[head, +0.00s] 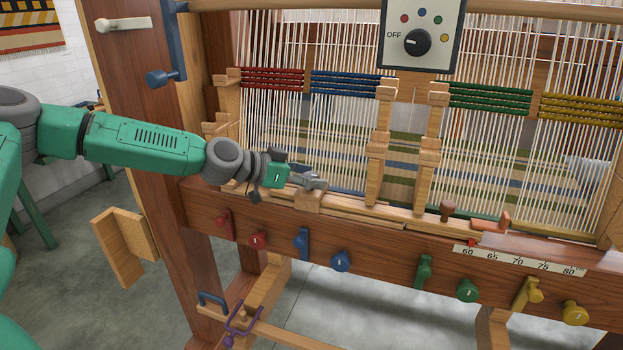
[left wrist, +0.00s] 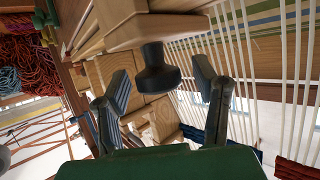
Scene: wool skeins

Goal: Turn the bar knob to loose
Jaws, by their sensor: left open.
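My left gripper (head: 316,183) is open at the loom's front beam, beside a small wooden block (head: 308,201). In the left wrist view a dark round knob (left wrist: 156,70) sits on a pale wooden piece (left wrist: 128,20). It appears between the two spread fingers of the left gripper (left wrist: 160,80), with visible gaps on both sides. I cannot tell whether it is the bar knob, and I see no loose mark or pointer on it. The head view does not clearly show this knob near the gripper. My right gripper is not in view.
Red (head: 222,222), blue (head: 301,243), green (head: 424,271) and yellow (head: 528,293) levers and round knobs line the beam front. A selector panel (head: 418,36) marked OFF hangs above. Wooden uprights (head: 376,165) and white warp threads stand close behind the gripper.

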